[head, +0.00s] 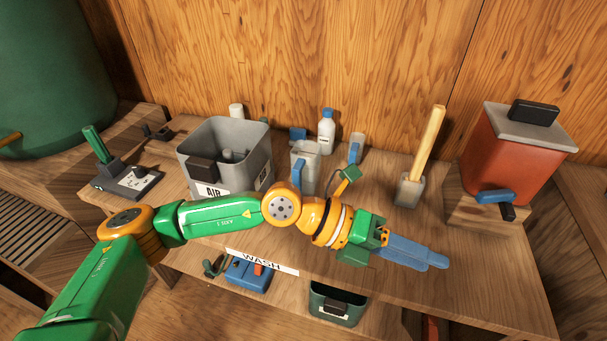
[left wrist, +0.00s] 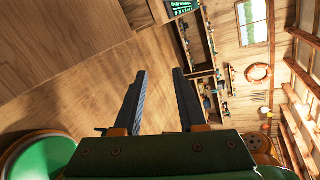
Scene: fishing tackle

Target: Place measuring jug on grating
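A pale grey jug with a blue handle (head: 306,152) stands upright on the wooden bench, behind my left forearm, which partly hides its base. A smaller pale vessel with a blue handle (head: 358,141) stands to its right; I cannot tell for certain which is the measuring jug. A dark slatted panel (head: 25,232), perhaps the grating, lies at the far left, cut by the frame edge. My left gripper (head: 444,262) is over the front right of the bench, apart from both vessels. In the left wrist view, its fingers (left wrist: 159,72) are apart with nothing between them.
A grey bin (head: 240,135) marked AIR stands left of the jugs. A white bottle (head: 326,132) is behind them. A wooden-handled tool in a holder (head: 410,188) and a red hopper (head: 512,150) stand right. A shelf below holds a blue box (head: 247,276) and green bin (head: 337,305).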

